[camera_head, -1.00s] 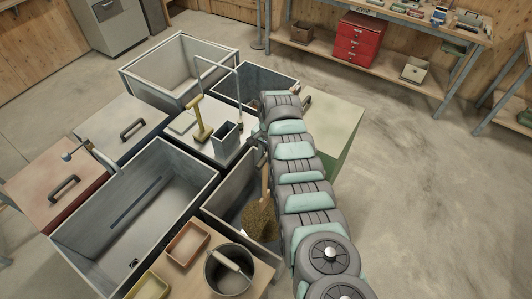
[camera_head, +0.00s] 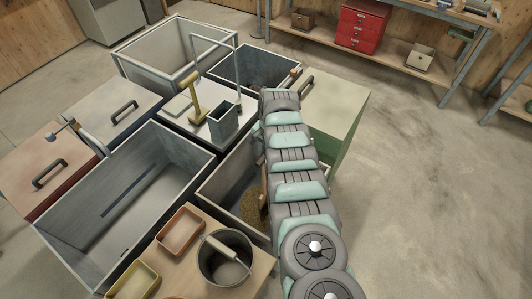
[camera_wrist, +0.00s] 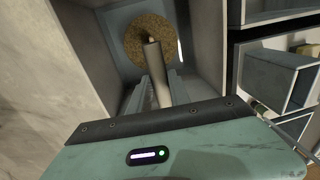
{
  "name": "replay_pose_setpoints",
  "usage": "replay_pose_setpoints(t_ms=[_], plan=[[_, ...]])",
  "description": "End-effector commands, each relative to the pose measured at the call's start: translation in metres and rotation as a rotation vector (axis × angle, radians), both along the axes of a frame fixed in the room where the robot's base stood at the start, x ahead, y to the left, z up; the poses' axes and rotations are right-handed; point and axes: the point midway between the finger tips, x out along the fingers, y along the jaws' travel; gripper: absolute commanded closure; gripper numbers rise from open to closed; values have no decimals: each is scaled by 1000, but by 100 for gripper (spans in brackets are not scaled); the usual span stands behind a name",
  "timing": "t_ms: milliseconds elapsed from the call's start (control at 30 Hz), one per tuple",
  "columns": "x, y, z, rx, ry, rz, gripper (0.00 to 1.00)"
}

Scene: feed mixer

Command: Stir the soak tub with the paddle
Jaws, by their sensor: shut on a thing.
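My gripper (camera_wrist: 156,92) is shut on a pale wooden handle, which I take to be the paddle (camera_wrist: 157,75). The handle points away from the wrist into a grey-walled bin (camera_wrist: 205,40). A round, brown, speckled mass (camera_wrist: 137,45) shows at its far end. I cannot tell whether this is the paddle's head or feed in the bin. In the head view the handle (camera_head: 263,184) and brown mass (camera_head: 252,207) show inside the narrow bin (camera_head: 222,182) beside my arm. The arm hides the gripper there. Which bin is the soak tub is not marked.
A large, empty-looking grey tub (camera_head: 125,205) stands left of the bin. A metal bucket (camera_head: 225,262) and shallow trays (camera_head: 180,232) sit on a wooden top in front. A yellow upright tool (camera_head: 196,100) and grey box (camera_head: 223,122) stand behind. A green cabinet (camera_head: 335,110) is at right.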

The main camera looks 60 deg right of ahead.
Motion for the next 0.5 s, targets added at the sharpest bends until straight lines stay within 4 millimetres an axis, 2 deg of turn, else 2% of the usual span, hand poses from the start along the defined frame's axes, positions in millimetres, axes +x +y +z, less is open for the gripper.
replay_pose_setpoints(t_ms=[33, 500], plan=[[1, 0, -11, -1, -1, 0, 100], [1, 0, -62, 0, -1, 1, 100]])
